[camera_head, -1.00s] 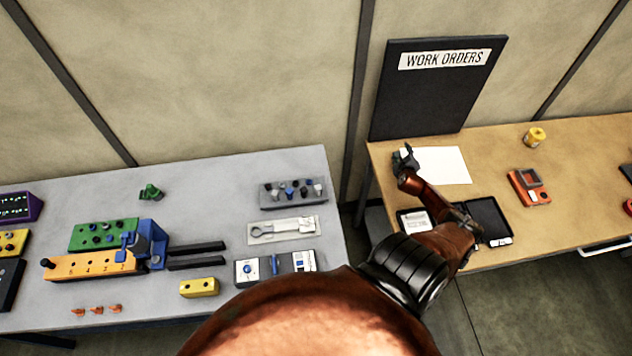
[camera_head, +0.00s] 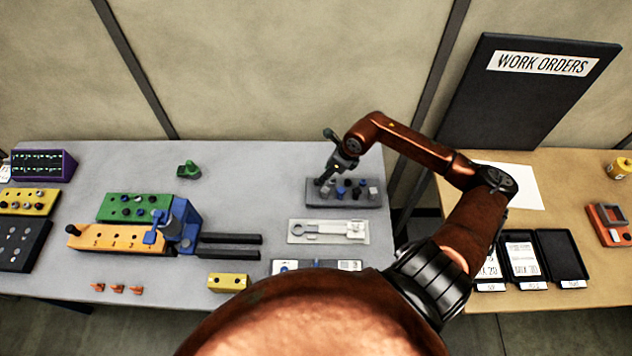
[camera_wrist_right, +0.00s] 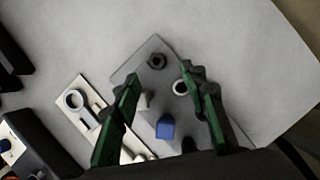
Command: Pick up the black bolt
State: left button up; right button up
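The grey bolt block (camera_head: 345,203) stands on the grey table in the head view, holding black, blue and grey bolts. My right gripper (camera_head: 327,180) is over its left end. In the right wrist view my right gripper (camera_wrist_right: 165,90) is open, its green-padded fingers apart with nothing between the tips. Below it is the bolt block (camera_wrist_right: 138,68). A black bolt (camera_wrist_right: 157,62) stands beyond the fingertips, and another dark piece (camera_wrist_right: 188,145) is partly hidden at the bottom. My left gripper is not in view.
A pale wrench tray (camera_head: 328,238) lies in front of the block. To the left are a blue clamp (camera_head: 184,228), an orange numbered block (camera_head: 115,238) and a green bolt block (camera_head: 115,212). Black trays and a work-orders board (camera_head: 520,100) are at the right table.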

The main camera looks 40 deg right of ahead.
jog(key=x, duration=0.3)
jog(key=p+x, duration=0.1)
jog(key=x, duration=0.1)
jog(key=shift+w+a, duration=0.3)
jog(key=shift+a, duration=0.05)
jog(key=shift+w+f, duration=0.1)
jog(key=shift+f, duration=0.4)
jog(key=shift+c, duration=0.7)
grip_shut()
